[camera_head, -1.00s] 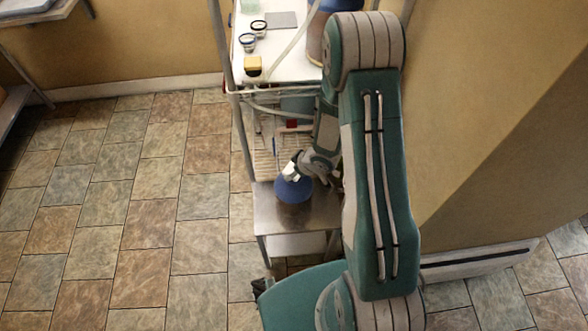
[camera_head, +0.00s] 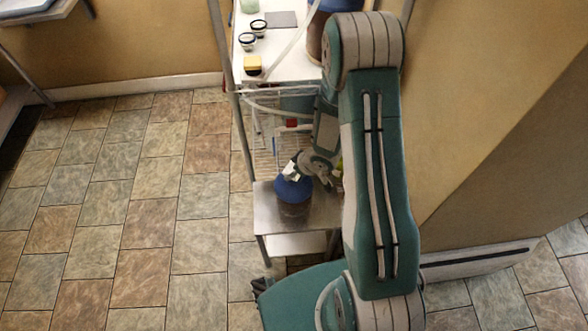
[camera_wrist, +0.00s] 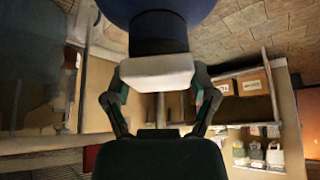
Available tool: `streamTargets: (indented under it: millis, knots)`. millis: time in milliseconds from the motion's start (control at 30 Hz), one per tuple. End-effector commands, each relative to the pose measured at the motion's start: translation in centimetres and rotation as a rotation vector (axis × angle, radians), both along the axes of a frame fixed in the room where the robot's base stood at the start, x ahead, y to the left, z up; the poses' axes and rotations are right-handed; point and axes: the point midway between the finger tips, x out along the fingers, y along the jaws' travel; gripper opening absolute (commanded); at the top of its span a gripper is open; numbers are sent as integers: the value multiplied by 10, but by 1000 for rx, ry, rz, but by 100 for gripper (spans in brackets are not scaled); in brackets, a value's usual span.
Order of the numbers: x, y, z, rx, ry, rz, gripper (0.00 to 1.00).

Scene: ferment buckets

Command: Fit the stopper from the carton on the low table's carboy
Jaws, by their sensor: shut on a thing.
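The carboy (camera_head: 293,188), with a blue top and a brownish lower body, stands on the low metal table (camera_head: 262,215). My gripper (camera_head: 292,170) is just above its top. In the wrist view, the white stopper (camera_wrist: 158,71) is between the two fingers of my gripper (camera_wrist: 158,88), which is shut on it. The stopper lines up with the carboy's dark blue neck (camera_wrist: 158,34) and looks touching or very close to it. I cannot tell whether it is seated. The carton the task names cannot be clearly picked out.
A wall stands close on the right. Tiled floor to the left is open.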

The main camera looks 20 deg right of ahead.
Motion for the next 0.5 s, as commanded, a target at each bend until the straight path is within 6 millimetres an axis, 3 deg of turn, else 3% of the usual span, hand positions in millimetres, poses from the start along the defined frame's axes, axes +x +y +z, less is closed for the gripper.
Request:
streamTargets:
  millis: [167,200,267,500]
  knots:
    - [-1,0,0,0,1,1,27]
    - [-1,0,0,0,1,1,79]
    - [-1,0,0,0,1,1,100]
    - [0,0,0,1,1,0,100]
